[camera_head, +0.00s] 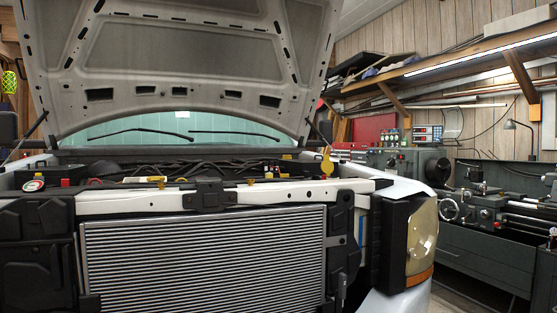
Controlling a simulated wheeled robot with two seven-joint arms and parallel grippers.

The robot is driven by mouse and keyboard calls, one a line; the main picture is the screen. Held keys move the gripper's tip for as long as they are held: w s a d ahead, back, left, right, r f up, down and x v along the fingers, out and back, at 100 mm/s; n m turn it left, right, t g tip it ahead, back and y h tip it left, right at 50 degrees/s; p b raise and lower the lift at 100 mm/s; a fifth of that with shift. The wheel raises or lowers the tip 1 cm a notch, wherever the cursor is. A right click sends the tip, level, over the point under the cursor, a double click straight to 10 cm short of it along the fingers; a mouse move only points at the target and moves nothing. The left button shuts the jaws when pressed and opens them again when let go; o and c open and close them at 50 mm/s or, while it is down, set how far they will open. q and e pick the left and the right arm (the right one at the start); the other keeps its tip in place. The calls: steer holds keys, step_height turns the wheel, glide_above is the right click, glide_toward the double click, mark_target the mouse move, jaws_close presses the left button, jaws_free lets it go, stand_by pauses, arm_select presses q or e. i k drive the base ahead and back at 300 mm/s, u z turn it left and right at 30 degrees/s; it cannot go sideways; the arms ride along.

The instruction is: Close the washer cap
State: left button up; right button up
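A bright yellow cap (327,162), which looks like the washer cap, stands upright at the right end of the engine bay, just behind the white front crossmember (270,193). Its flat round face is turned toward me, so it appears swung open. The filler opening below it is hidden or too small to make out. Neither my left nor my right gripper is in view.
The raised hood (185,60) hangs over the engine bay. The radiator (205,262) and the right headlight (421,238) form the truck's front. A lathe (490,205) stands at the right. Shelves (450,72) line the wall.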

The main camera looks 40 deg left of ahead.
mark_target(326, 166)
steer(key=u, duration=0.85)
steer(key=i, duration=1)
steer(key=u, duration=3.5)
steer(key=k, duration=1.3)
steer(key=z, duration=0.85)
